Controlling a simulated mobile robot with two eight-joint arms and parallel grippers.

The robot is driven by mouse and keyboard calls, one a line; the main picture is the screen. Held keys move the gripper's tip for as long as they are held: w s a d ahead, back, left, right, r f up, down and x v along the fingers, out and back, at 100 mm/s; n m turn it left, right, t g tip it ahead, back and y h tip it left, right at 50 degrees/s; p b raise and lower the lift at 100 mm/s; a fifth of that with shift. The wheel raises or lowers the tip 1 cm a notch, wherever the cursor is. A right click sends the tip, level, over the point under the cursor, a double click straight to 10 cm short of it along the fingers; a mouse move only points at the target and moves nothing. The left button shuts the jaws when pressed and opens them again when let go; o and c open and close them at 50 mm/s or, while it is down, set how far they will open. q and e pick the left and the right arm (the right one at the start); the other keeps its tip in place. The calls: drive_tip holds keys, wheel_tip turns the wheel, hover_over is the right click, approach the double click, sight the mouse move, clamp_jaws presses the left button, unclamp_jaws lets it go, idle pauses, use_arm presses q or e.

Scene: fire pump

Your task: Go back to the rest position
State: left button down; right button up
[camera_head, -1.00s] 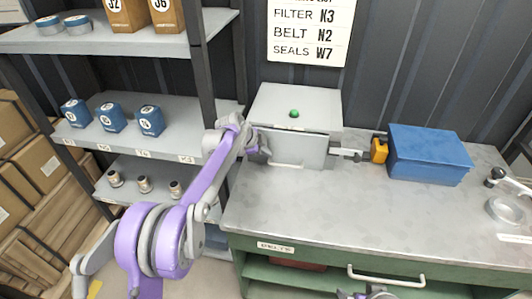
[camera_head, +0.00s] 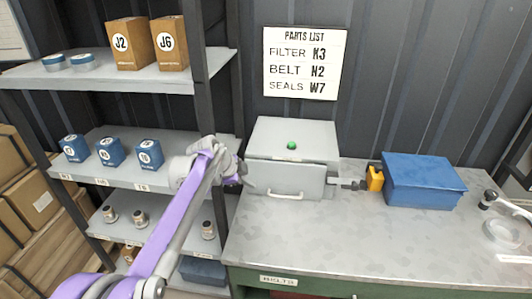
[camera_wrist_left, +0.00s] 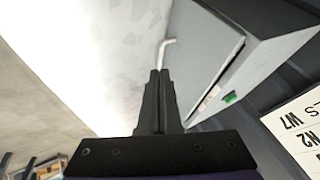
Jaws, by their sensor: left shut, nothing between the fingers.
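My left gripper (camera_head: 243,174) is at the end of the purple and grey arm that comes in from the lower left. It is beside the left side of a grey metal box (camera_head: 292,140) on the workbench. In the left wrist view its two fingers (camera_wrist_left: 160,76) are together with nothing between them. The box's front panel and its handle (camera_wrist_left: 163,50) show just beyond the fingertips there. I cannot tell whether the fingers touch the box. My right gripper is not in view.
A shelf unit (camera_head: 110,74) with brown boxes, blue boxes and small cylinders stands at the left. The bench front is clear. A parts list (camera_head: 306,62) hangs behind.

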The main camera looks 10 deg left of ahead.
use_arm(q)
drive_tip(key=s+a+f+n+y, duration=0.1)
drive_tip(key=s+a+n+y, duration=0.15)
drive_tip(key=s+n, duration=1.25)
drive_tip(key=s+a+f+n+y, duration=0.1)
drive_tip(key=s+f, duration=0.3)
drive_tip(key=s, duration=0.7)
drive_tip(key=s+a+f+n+y, duration=0.1)
drive_tip(key=s+f, duration=0.4)
drive_tip(key=s, duration=0.6)
drive_tip(key=shift+s+a, duration=0.2)
